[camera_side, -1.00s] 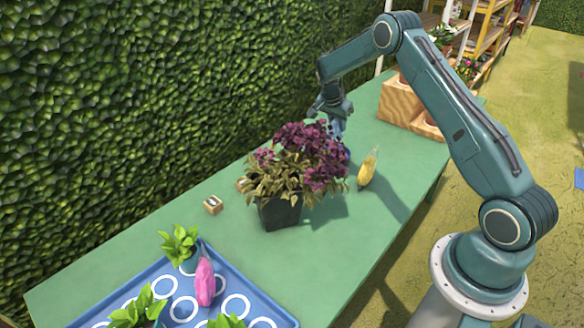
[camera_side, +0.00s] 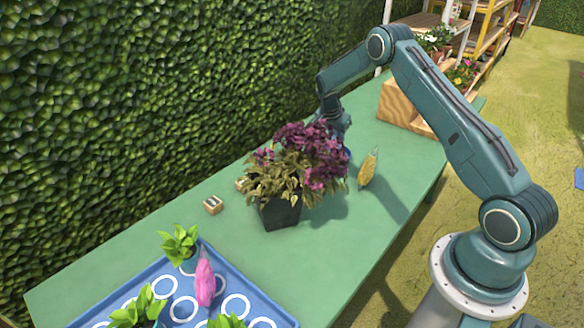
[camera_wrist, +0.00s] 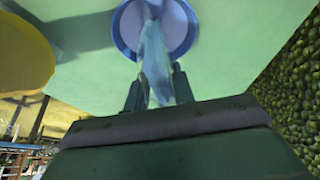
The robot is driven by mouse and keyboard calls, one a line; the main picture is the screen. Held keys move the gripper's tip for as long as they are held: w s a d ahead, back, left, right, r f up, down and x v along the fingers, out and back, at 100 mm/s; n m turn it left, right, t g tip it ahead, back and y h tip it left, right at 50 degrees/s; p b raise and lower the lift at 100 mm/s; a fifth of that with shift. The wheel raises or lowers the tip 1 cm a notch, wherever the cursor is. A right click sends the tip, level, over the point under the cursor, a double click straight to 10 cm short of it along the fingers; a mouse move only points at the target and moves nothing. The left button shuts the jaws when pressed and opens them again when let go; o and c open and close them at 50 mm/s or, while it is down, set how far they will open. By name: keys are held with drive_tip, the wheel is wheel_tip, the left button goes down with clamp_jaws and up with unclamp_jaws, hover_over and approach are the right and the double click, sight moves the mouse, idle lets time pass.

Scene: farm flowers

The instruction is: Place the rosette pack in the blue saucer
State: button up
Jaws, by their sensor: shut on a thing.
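My gripper (camera_wrist: 157,92) is shut on a pale blue pack (camera_wrist: 153,55), taken as the rosette pack; no print can be read on it. In the wrist view its far end overlaps the middle of the blue saucer (camera_wrist: 188,27). I cannot tell whether it touches the saucer. In the side view the flowering plant hides my fingertips and the held pack. Only a sliver of blue, probably the saucer (camera_side: 346,154), shows behind the blossoms.
A potted purple plant (camera_side: 282,212) stands in front of my gripper. A yellow pack (camera_side: 368,170) is right of it. A blue tray (camera_side: 262,306) holds seedlings and a pink pack (camera_side: 205,282). A wooden crate (camera_side: 400,105) stands behind.

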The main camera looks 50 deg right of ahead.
drive_tip(key=shift+f, duration=0.1)
drive_tip(key=o, duration=1)
drive_tip(key=v, duration=1.2)
drive_tip(key=shift+a, duration=0.1)
